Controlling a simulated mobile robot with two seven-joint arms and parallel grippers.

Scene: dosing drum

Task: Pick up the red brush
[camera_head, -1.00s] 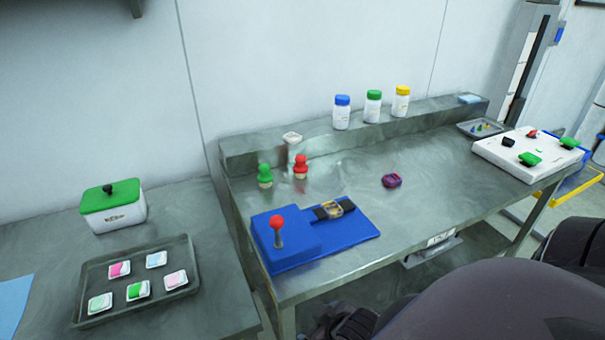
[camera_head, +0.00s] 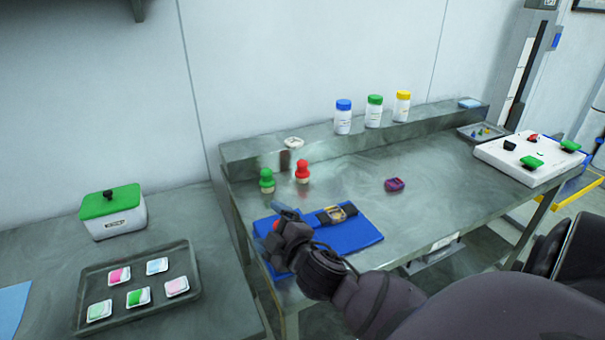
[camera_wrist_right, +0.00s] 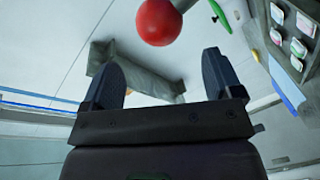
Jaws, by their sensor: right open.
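The red brush (camera_head: 303,170) stands upright on the steel table, with a pale lower end. A similar green brush (camera_head: 266,179) stands just to its left. My right gripper (camera_head: 286,211) is over the blue lever base, in front of both brushes and apart from them. In the wrist view my right gripper (camera_wrist_right: 164,72) is open, with nothing between its fingers. A red ball knob (camera_wrist_right: 158,21) shows beyond the fingertips there. My left gripper is not in view.
The blue base (camera_head: 357,231) with its lever lies under my right arm, which hides most of the lever. A purple object (camera_head: 395,184) lies to the right. Lidded bottles (camera_head: 373,112) stand on the back ledge. A tray of sachets (camera_head: 190,259) is at left.

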